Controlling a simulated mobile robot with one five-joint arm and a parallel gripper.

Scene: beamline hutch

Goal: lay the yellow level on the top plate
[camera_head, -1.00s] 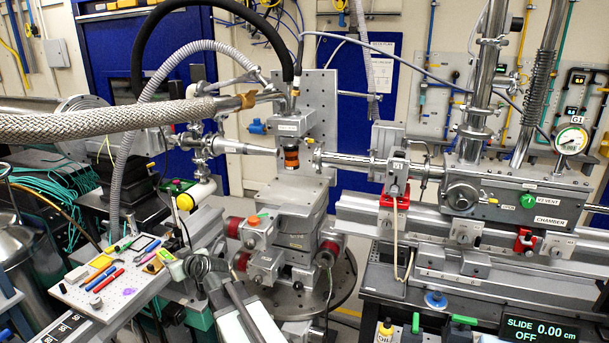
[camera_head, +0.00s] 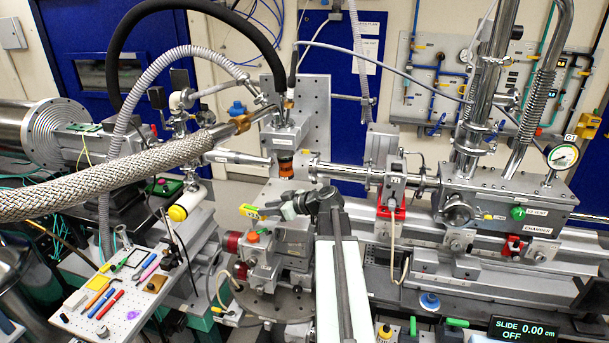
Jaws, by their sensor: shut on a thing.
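The yellow level (camera_head: 248,211) is a small yellow bar with some green on it. My gripper (camera_head: 262,210) is shut on it, coming in from the right, in front of the stage stack in the middle of the view. The top plate (camera_head: 271,191) is the flat grey top of that stack, below the orange and dark cylinder (camera_head: 285,164).
A white pegboard tray (camera_head: 75,318) with pens and small tools stands at lower left. A braided hose (camera_head: 110,180) crosses the left side. The beam pipe (camera_head: 345,172) and chamber (camera_head: 505,190) stand to the right.

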